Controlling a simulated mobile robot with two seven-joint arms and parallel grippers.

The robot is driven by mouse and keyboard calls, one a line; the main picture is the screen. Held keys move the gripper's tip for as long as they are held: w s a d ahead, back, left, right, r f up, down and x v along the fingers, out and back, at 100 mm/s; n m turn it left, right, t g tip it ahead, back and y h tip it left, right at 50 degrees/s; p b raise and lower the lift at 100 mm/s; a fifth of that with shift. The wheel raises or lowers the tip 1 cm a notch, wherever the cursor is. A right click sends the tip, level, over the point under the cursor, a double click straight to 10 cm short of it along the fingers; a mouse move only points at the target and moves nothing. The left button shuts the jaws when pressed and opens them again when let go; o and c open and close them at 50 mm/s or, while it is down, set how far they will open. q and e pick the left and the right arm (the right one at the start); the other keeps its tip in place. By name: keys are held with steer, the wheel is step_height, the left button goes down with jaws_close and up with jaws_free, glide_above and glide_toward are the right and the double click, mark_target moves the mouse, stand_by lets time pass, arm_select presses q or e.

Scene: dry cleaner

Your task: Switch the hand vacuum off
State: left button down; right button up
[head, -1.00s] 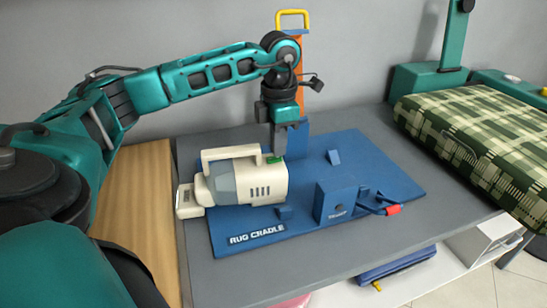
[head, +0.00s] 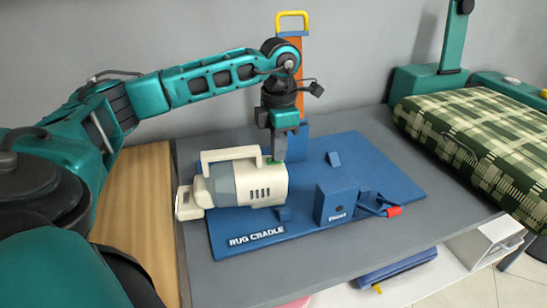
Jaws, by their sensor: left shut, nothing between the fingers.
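A small green switch (head: 273,162) shows on top, near the rear end of the handle, partly hidden by my fingers. My left gripper (head: 279,156) is shut and points straight down, its fingertips at the switch. I cannot tell whether they touch it. My right gripper is not in view.
A blue block (head: 335,203) and a red-ended clip (head: 393,211) stand on the board right of the vacuum. An orange upright with a yellow handle (head: 292,20) stands behind the gripper. A green plaid rug (head: 480,130) lies at right. Grey table is bare in front.

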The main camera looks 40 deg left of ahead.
arm_select(q)
steer(key=shift+r+p, duration=2.7)
steer(key=shift+r, duration=0.7)
